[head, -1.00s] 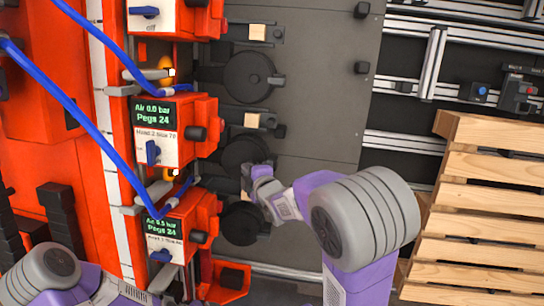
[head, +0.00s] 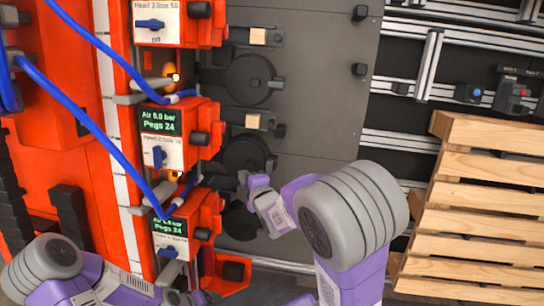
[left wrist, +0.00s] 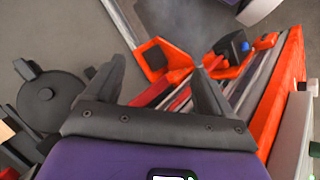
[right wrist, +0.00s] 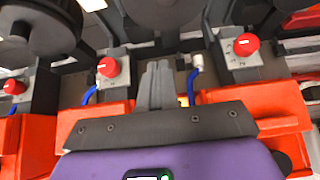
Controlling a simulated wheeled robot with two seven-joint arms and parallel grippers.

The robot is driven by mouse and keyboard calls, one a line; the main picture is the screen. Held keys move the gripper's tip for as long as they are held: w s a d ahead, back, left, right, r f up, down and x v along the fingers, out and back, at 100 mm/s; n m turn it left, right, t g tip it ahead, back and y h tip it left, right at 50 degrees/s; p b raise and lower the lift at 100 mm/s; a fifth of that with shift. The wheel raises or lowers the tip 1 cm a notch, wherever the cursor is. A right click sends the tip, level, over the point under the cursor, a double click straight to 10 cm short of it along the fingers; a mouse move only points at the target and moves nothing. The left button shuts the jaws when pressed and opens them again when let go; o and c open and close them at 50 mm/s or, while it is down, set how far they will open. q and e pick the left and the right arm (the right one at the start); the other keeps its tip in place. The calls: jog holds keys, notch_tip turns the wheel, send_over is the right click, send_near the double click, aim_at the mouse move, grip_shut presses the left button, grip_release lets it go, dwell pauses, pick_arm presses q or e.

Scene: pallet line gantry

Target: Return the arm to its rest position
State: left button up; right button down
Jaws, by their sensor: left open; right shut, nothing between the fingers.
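My right arm comes in from the right in the head view. Its gripper (head: 243,188) is beside the lower black round part on the grey panel, right of the orange units. In the right wrist view its fingers (right wrist: 157,78) are together and empty, in front of orange units with red knobs. My left arm is at the lower left of the head view, its gripper (head: 186,297) partly visible at the bottom edge. In the left wrist view the left fingers (left wrist: 158,72) are apart and empty, with an orange bracket (left wrist: 155,55) beyond them.
An orange unit with a green-lit screen (head: 160,122) stands left of the grey panel (head: 320,90). A blue hose (head: 80,115) crosses in front of the orange frame. A slatted wooden pallet (head: 490,165) is at right.

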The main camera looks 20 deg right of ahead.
jog(key=shift+s+a, duration=0.1)
dwell(0.5)
jog(key=s+d+f+m+g, duration=0.25)
jog(key=f+m+g, duration=0.2)
jog(key=f, duration=0.75)
jog(key=s+a+f+m+g+y, duration=0.1)
jog(key=s+a+f+m+g, duration=0.2)
jog(key=s+f+m, duration=0.4)
jog(key=s+a+f+m+g+y, duration=0.2)
jog(key=s+f+m+g, duration=0.3)
jog(key=s+f, duration=0.5)
jog(key=shift+s+a+f+m, duration=0.25)
jog(key=shift+a+f+m, duration=0.45)
jog(key=shift+f+m, duration=0.2)
jog(key=c, duration=1.8)
grip_release()
jog(key=shift+c, duration=0.2)
